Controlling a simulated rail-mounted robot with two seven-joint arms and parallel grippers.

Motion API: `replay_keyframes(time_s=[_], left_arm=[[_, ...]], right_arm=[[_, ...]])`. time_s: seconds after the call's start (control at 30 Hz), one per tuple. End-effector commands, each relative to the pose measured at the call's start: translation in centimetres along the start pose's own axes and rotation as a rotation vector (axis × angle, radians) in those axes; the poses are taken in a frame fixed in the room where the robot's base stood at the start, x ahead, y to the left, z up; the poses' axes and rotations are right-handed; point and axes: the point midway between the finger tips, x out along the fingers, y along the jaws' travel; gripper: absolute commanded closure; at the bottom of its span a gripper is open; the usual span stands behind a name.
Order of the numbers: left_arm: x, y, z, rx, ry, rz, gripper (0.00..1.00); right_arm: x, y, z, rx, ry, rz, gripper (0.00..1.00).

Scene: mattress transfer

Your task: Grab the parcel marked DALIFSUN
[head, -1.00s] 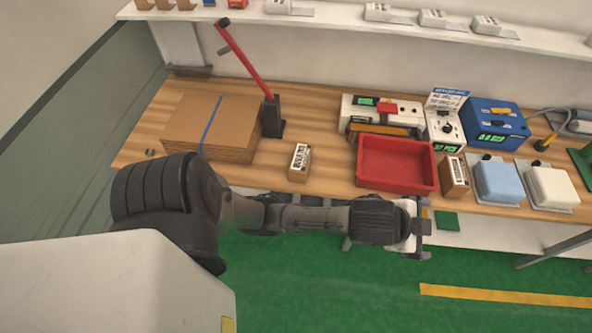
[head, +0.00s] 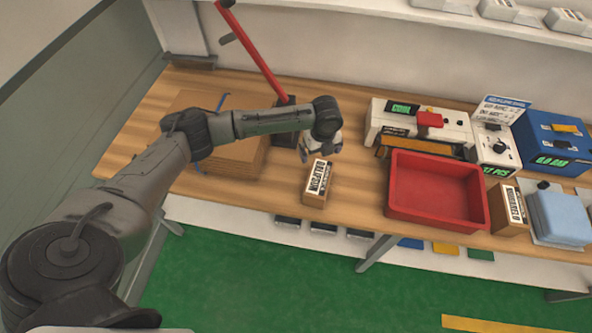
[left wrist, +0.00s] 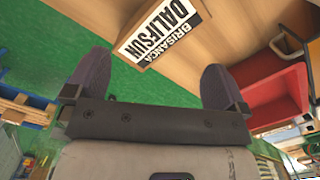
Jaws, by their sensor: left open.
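The parcel (head: 316,184) is a small brown box with a white label on top. It stands near the front edge of the wooden table, left of the red tray. In the left wrist view the label on the parcel (left wrist: 165,35) reads BRISANCA DALIFSUN, just beyond the gap between the fingers. My left gripper (head: 308,150) is above the table just behind the parcel in the head view. In the left wrist view my left gripper (left wrist: 155,65) has its two dark fingers wide apart with nothing between them. My right gripper is not in view.
A red tray (head: 437,215) stands right of the parcel, with another labelled box (head: 509,209) beside it. Flat cardboard (head: 228,158) lies at left, by a red-handled lever (head: 250,48). Machines stand behind the tray. Bare table lies between parcel and tray.

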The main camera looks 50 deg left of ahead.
Motion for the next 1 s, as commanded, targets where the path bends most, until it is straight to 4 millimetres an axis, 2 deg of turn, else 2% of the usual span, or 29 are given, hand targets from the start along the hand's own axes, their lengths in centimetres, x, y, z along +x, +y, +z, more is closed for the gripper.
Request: replay_keyframes(time_s=[0.1, 0.2, 0.4, 0.57, 0.8, 1.0], left_arm=[[0.0, 0.0, -0.9, 0.235, 0.048, -0.002, 0.0], [0.0, 0.0, -1.0, 0.39, 0.051, -0.008, 0.0], [0.0, 0.0, -0.9, 0.569, 0.049, -0.013, 0.0], [1.5, 0.0, -1.1, 0.61, 0.05, -0.013, 0.0], [5.6, 0.0, -1.3, 0.61, 0.05, -0.013, 0.0], [7.9, 0.0, -1.4, 0.609, 0.048, -0.015, 0.0]], right_arm=[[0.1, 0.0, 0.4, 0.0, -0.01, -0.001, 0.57], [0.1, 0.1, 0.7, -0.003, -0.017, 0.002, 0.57], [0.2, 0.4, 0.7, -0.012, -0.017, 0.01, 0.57], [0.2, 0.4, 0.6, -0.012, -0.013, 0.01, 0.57], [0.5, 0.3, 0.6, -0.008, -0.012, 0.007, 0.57], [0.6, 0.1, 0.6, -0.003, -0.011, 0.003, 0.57]])
